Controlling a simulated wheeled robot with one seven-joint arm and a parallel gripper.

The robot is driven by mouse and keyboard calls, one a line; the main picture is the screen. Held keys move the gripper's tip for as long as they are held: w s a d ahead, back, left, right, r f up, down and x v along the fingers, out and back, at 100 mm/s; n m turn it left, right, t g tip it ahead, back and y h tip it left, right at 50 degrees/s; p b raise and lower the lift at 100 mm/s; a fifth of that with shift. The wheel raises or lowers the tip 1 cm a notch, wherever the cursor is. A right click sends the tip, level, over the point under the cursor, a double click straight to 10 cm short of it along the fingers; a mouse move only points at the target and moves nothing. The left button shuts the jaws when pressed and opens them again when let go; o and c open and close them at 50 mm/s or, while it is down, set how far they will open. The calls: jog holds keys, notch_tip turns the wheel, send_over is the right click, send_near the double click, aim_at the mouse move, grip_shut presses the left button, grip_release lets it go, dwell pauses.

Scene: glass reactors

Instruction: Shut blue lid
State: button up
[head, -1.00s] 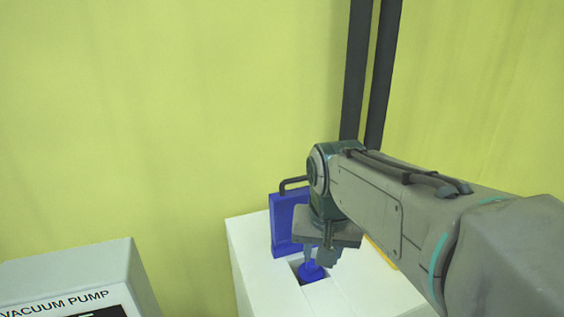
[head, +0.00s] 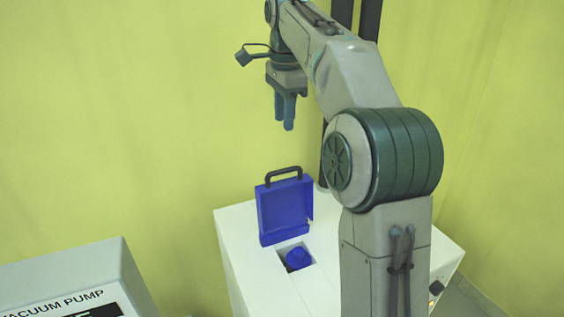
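The blue lid (head: 284,210) stands upright, open, on top of a white box-shaped unit (head: 246,268). A black handle (head: 283,174) is on its upper edge. In front of the lid is a square opening in the unit's top, with a round blue object (head: 299,258) inside it. My gripper (head: 285,122) points down in the air above the lid, clear of it. Its fingers look close together with nothing visible between them; whether they are fully shut is unclear.
A vacuum pump (head: 75,280) stands at the lower left, with a gap between it and the white unit. Dark vertical posts (head: 369,20) rise behind my arm. The yellow-green wall is behind the unit. My arm covers the unit's right part.

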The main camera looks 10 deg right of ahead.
jog(key=f, duration=0.4)
jog(key=f+b, duration=0.1)
jog(key=f, duration=0.4)
jog(key=w+f, duration=0.1)
jog(key=f, duration=0.3)
jog(key=shift+a+f, duration=0.1)
jog(key=shift+f, duration=0.15)
jog(key=shift+b, duration=0.3)
grip_shut()
